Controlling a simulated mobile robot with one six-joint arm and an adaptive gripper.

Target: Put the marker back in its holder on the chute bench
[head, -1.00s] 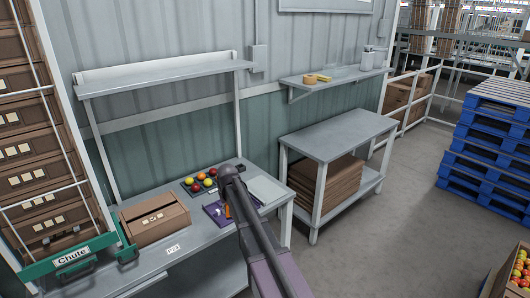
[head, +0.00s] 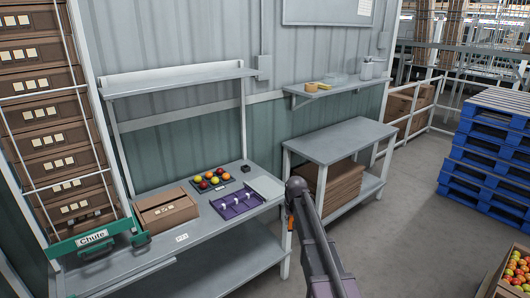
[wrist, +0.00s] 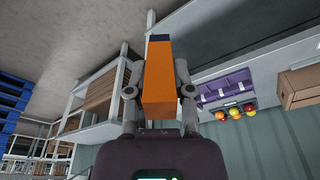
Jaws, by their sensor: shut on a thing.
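My gripper (wrist: 155,78) is shut on an orange marker with a dark blue end (wrist: 158,90), which sticks out between the two fingers in the wrist view. In the head view a little of the orange marker (head: 290,223) shows below the end of my arm, at the right end of the chute bench (head: 205,232); the fingers are mostly hidden there. A small black block (head: 246,169) stands at the back of the bench, left of my gripper and apart from it. It may be the holder, but its top is too small to make out.
A side table (head: 340,139) stands behind right. Blue pallets (head: 490,135) stand right; floor between is clear.

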